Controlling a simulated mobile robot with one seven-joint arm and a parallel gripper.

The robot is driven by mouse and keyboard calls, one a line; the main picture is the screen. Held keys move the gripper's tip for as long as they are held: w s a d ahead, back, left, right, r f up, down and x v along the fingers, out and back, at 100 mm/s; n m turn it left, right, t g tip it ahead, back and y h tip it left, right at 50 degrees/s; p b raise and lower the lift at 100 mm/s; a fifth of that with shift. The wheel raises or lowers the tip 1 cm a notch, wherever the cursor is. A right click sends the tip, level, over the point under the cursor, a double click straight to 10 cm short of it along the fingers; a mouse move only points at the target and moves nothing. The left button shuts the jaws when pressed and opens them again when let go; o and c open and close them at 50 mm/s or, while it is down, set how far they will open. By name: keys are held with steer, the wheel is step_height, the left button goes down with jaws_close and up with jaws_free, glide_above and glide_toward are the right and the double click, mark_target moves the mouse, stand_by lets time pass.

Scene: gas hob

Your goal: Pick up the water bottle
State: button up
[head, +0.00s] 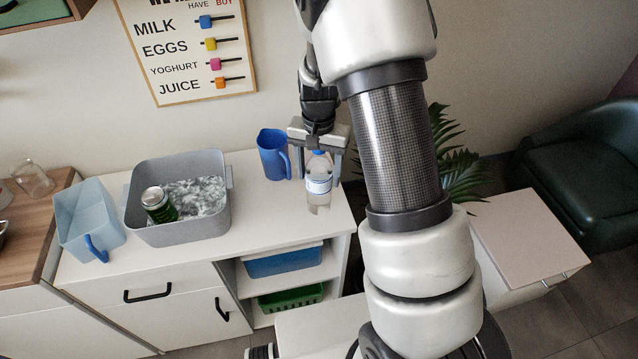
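The water bottle (319,184) is clear with a blue cap and a blue-and-white label. It stands upright near the right end of the white counter. My gripper (319,163) points down over the bottle's top, with one finger on each side of it. The fingers look spread apart, with the blue cap between them. I cannot tell whether either finger touches the bottle.
A blue pitcher (272,155) stands just left of the bottle. A grey tub (183,236) with a green can (157,205) and a light blue jug (88,222) are further left on the counter (270,222). The counter's right edge is close to the bottle.

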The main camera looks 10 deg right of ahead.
steer(key=c, duration=1.2)
steer(key=shift+r, duration=0.1)
